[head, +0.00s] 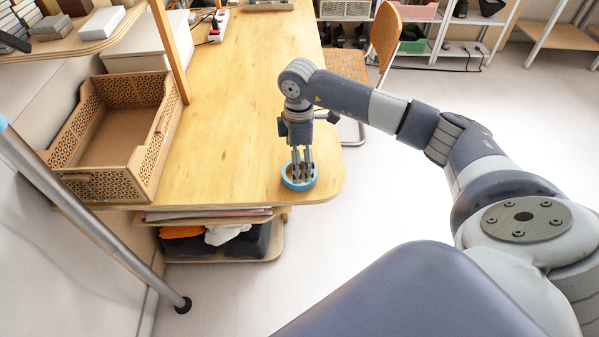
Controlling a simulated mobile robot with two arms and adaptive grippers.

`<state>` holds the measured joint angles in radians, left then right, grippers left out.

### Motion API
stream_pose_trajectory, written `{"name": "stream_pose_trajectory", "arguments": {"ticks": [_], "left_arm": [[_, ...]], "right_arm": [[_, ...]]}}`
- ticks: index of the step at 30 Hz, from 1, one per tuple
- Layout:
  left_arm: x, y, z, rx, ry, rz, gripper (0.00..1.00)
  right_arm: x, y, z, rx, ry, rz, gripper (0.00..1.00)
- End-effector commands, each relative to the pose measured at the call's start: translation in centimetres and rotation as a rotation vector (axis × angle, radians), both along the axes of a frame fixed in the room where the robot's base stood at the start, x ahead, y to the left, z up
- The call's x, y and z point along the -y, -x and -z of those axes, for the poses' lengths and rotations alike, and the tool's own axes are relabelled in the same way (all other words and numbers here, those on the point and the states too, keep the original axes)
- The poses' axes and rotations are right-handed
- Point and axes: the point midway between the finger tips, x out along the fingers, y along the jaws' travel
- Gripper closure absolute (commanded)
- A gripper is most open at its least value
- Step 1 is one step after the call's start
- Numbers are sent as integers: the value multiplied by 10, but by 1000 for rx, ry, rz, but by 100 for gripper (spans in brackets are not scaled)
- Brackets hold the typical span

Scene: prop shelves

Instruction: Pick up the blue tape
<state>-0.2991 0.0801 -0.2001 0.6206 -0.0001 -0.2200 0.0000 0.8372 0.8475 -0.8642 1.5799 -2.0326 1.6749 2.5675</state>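The blue tape (298,187) is a ring lying flat on the wooden table near its front right corner. My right gripper (302,178) points straight down at it from above. Its fingertips reach down to the tape and overlap its opening and far rim in the head view. The gap between the fingers looks narrow. I cannot tell whether they grip the tape's wall or only stand inside the ring. The fingers hide part of the tape. My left gripper is not in view.
A cardboard-brown crate (152,160) with perforated walls stands at the table's left, empty. The wooden table (232,100) is bare around the tape. A power strip (219,26) lies at the back. A chair (386,36) stands behind my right arm. A lower shelf (275,240) holds fabrics.

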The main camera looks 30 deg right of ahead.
Motion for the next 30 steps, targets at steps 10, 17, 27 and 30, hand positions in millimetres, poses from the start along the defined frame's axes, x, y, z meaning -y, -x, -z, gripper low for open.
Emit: {"name": "stream_pose_trajectory", "arguments": {"ticks": [10, 17, 27, 30], "left_arm": [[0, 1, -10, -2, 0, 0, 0], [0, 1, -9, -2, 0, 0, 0], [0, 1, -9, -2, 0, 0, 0], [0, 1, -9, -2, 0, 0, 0]], "right_arm": [[2, 0, 38, -1, 0, -1, 0], [2, 0, 38, -1, 0, -1, 9], [2, 0, 38, -1, 0, -1, 45], [2, 0, 38, -1, 0, 0, 45]]}}
